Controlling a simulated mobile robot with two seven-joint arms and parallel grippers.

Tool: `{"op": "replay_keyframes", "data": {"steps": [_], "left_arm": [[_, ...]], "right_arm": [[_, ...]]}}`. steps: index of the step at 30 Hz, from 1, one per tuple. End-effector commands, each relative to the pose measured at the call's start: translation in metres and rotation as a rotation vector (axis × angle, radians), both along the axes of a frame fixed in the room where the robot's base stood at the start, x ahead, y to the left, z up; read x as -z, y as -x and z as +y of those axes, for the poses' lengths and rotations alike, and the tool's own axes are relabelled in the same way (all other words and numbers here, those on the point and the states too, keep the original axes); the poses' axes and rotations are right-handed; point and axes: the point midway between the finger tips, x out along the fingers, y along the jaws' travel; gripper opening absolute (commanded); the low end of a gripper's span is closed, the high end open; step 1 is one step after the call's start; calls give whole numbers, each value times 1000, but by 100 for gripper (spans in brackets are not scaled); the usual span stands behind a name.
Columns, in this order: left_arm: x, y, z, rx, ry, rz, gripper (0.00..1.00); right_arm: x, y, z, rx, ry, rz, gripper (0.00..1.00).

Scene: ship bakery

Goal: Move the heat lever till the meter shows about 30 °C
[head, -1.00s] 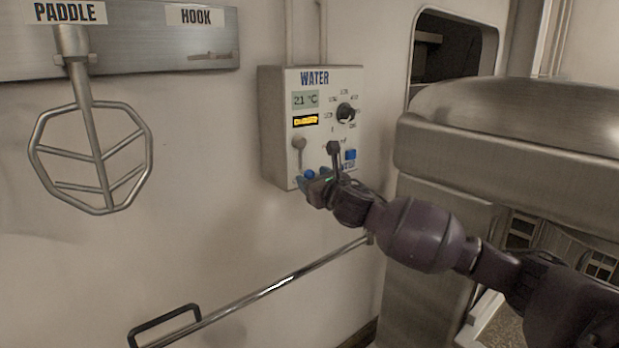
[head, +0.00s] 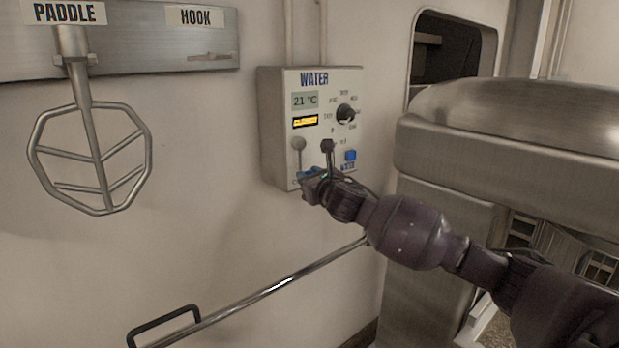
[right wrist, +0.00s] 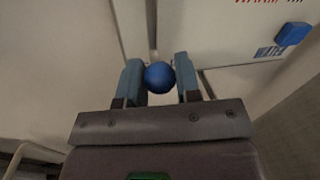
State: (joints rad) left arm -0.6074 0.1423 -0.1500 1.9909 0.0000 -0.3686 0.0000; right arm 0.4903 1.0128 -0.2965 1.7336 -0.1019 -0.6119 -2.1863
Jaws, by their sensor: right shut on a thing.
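The grey control box (head: 272,135) headed WATER is on the wall in the middle of the head view. Its meter (head: 306,100) reads 21 °C. The heat lever (head: 299,146) is at its lower left, with a grey round pivot and a rod hanging down. In the right wrist view, the lever's blue ball knob (right wrist: 159,77) sits between the fingertips of my right gripper (head: 310,175), which is shut on it. In the head view the gripper hides the knob. My left gripper is not in view.
A black dial (head: 346,113) and a blue button (head: 350,155) are right of the lever. A paddle (head: 95,160) hangs at the left. A metal rail (head: 275,287) runs below the box. A steel machine (head: 500,135) stands close at the right.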

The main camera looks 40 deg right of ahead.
Motion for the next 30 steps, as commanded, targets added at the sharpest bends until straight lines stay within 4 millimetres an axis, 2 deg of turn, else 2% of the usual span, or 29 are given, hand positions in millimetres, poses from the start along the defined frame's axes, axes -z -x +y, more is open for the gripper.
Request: {"op": "replay_keyframes", "data": {"steps": [11, 21, 30], "left_arm": [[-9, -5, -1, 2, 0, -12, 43], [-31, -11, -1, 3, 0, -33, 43], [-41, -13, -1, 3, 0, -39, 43]], "right_arm": [[-2, 0, -5, 1, 64, -5, 0], [-7, -1, -22, 0, 292, -23, 0], [-10, -2, -35, 0, 473, -36, 0]]}}
